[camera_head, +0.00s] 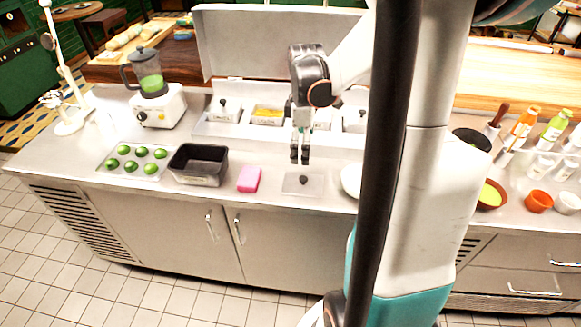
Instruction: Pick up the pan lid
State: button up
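A flat grey rectangular pan lid (316,186) with a small dark knob (303,180) in its middle lies on the steel counter, near the front edge. My gripper (299,155) points down above and slightly behind the lid, apart from it. Its two dark fingers show a narrow gap with nothing between them. Behind my gripper, a row of sunken pans holds further knobbed lids, one at the left (224,110) and one at the right (355,120).
A pink sponge (249,179) lies left of the lid, then a black empty pan (198,180) and a tray of green limes (131,160). A white bowl (351,180) stands close on the right, partly hidden by my arm. A raised steel cover (260,42) stands behind.

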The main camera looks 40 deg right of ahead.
aim_at(303, 178)
jog(key=f+b, duration=0.1)
jog(key=f, duration=0.3)
jog(key=f+b, duration=0.2)
jog(key=f, duration=0.3)
jog(key=f+b, duration=0.1)
jog(key=f, duration=0.4)
jog(key=shift+s+d+b, duration=0.2)
jog(key=shift+d+b, duration=0.05)
jog(key=shift+b, duration=0.1)
jog(key=shift+s+a, duration=0.1)
jog(key=shift+s, duration=0.05)
jog(key=c, duration=1.5)
jog(key=shift+c, duration=0.2)
